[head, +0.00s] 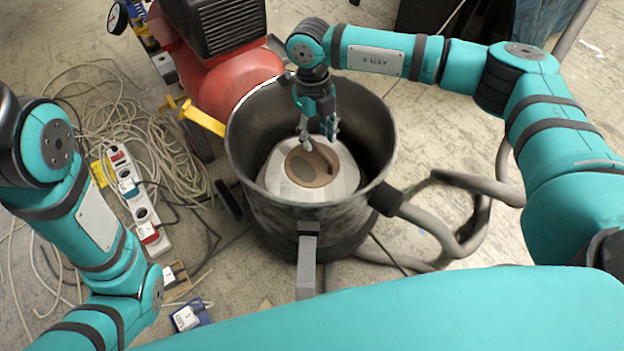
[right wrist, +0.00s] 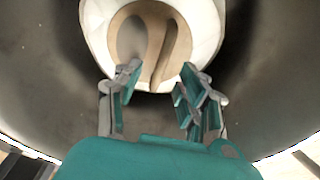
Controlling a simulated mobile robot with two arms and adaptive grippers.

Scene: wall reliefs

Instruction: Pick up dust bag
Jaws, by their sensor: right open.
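The dust bag (head: 337,187) is a pale, whitish bag with a round tan collar (head: 313,164) that has a hole in it. It sits inside the dark open drum of a vacuum cleaner (head: 375,135). In the right wrist view the bag (right wrist: 204,25) and its tan collar (right wrist: 150,40) show at the top. My right gripper (head: 319,140) reaches down into the drum above the collar's far edge. In the right wrist view its fingers (right wrist: 158,80) are apart, with nothing held between them. My left arm shows at the left, but its gripper is out of view.
A red compressor (head: 235,85) stands behind the drum on the left. Tangled cables (head: 120,110) and a power strip (head: 135,200) lie on the floor at left. A grey hose (head: 440,235) curls out to the right of the drum. The drum's rim surrounds my right gripper.

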